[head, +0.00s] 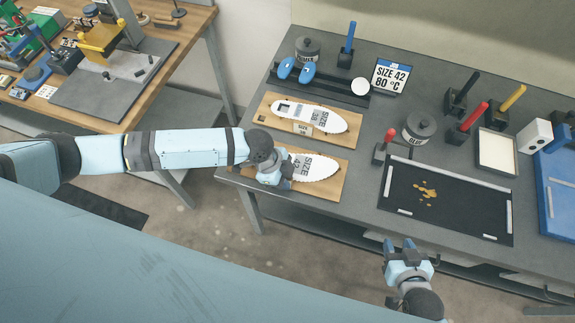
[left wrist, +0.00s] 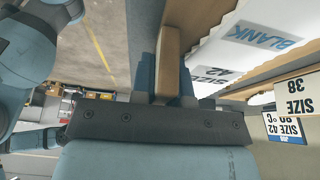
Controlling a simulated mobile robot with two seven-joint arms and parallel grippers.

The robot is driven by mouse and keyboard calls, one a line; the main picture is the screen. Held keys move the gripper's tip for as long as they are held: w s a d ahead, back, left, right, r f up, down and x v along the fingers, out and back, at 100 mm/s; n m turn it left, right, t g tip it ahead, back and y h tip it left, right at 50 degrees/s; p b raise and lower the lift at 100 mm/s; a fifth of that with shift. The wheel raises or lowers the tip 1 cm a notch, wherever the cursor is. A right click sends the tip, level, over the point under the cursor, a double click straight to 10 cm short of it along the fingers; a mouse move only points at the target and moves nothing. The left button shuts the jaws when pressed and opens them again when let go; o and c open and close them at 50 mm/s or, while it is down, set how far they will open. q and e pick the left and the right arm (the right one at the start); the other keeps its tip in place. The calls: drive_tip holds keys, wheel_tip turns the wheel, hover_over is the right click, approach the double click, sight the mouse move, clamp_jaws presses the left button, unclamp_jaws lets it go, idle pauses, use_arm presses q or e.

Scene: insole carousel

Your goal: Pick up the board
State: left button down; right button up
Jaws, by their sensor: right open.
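The board (head: 341,182) is a wooden plate at the table's near left corner, bearing a white insole (head: 317,167) marked SIZE 42. My left gripper (head: 284,182) is at its left part and covers some of it. In the left wrist view, a wooden piece of the board (left wrist: 169,50) fills the space between the two fingers (left wrist: 168,85), which look shut on it. The insole (left wrist: 215,55) shows BLANK and SIZE 42 labels beside the fingers. My right gripper (head: 398,246) is open and empty, in front of the table's near edge.
A second board (head: 340,137) with a SIZE 38 insole lies just behind. A SIZE 42 80 °C sign (head: 391,76), blue parts (head: 297,70) on a black rail and a glue pot (head: 418,128) stand farther back. A black mat (head: 460,215) with orange bits lies right.

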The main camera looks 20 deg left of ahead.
use_arm(q)
drive_tip(key=shift+r, duration=0.1)
wheel_tip(320, 180, up, 20)
drive_tip(key=b, duration=0.2)
idle(0.4)
